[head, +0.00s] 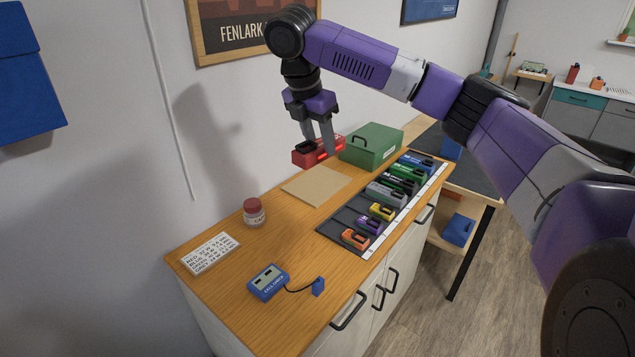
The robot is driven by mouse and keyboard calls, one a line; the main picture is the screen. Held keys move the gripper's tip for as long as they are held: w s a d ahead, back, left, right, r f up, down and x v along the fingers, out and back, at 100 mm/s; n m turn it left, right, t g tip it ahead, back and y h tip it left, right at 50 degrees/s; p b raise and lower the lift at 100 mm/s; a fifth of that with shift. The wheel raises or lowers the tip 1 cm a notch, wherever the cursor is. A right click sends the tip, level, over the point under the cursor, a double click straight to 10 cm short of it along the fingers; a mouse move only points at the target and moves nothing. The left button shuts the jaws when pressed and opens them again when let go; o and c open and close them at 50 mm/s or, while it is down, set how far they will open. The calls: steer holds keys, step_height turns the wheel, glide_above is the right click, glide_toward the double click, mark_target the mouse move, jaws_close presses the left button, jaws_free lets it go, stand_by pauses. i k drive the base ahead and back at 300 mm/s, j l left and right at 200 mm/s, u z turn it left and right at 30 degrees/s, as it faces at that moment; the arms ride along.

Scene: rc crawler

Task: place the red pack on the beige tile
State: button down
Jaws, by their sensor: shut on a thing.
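The red pack (310,155) is a small red block with a dark top part, at the back of the wooden counter. My gripper (319,148) points down with its fingers shut on the red pack. The beige tile (317,186) lies flat on the counter, just below and in front of the pack in the picture. The pack appears to be held above the counter near the tile's back edge. Its exact height is hard to tell. The tile's surface is bare.
A green box (371,147) stands right beside the pack. A dark tray (345,226) with several coloured packs runs along the counter's right edge. A red-lidded jar (254,212), a label card (210,253) and a blue device (268,282) with a cable stand toward the front left.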

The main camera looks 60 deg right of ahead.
mark_target(318, 184)
steer(key=i+l, duration=0.1)
steer(key=l, duration=0.2)
steer(key=i+l, duration=0.15)
steer(key=l, duration=0.15)
steer(key=i+l, duration=0.1)
steer(key=l, duration=0.2)
steer(key=i+l, duration=0.15)
steer(key=l, duration=0.15)
